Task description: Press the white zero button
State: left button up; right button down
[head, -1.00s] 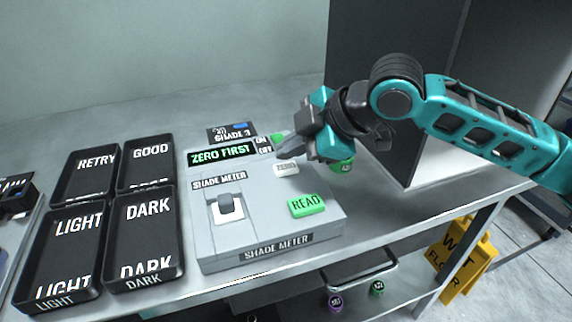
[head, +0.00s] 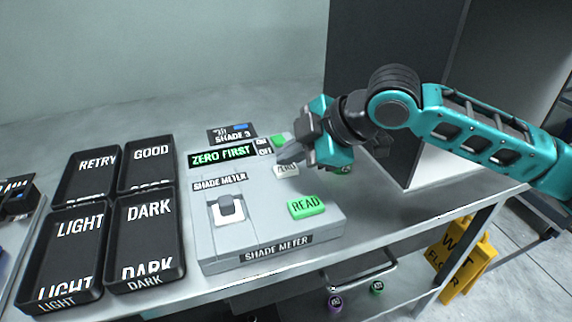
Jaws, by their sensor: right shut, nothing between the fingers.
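The grey shade meter (head: 262,222) sits on the bench, its display (head: 222,155) reading "ZERO FIRST". The white zero button (head: 287,171) is on its upper right, partly covered by my right gripper. A green READ button (head: 307,206) is below it, and a green ON/OFF switch (head: 279,140) is above it. My right gripper (head: 285,155) is shut and empty, its fingertips just above the zero button; I cannot tell whether they touch it. My left gripper is not in view.
Black trays labelled RETRY (head: 88,176), GOOD (head: 147,165), LIGHT (head: 65,252) and DARK (head: 149,237) stand left of the meter. A dark cabinet (head: 375,70) rises behind my right arm. A yellow wet-floor sign (head: 466,262) stands at the right.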

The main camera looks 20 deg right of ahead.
jog(key=shift+f, duration=0.15)
dwell(0.3)
jog(key=shift+f, duration=0.4)
jog(key=shift+r, duration=0.1)
dwell(0.4)
jog(key=shift+r+p, duration=0.9)
jog(key=shift+p, duration=0.45)
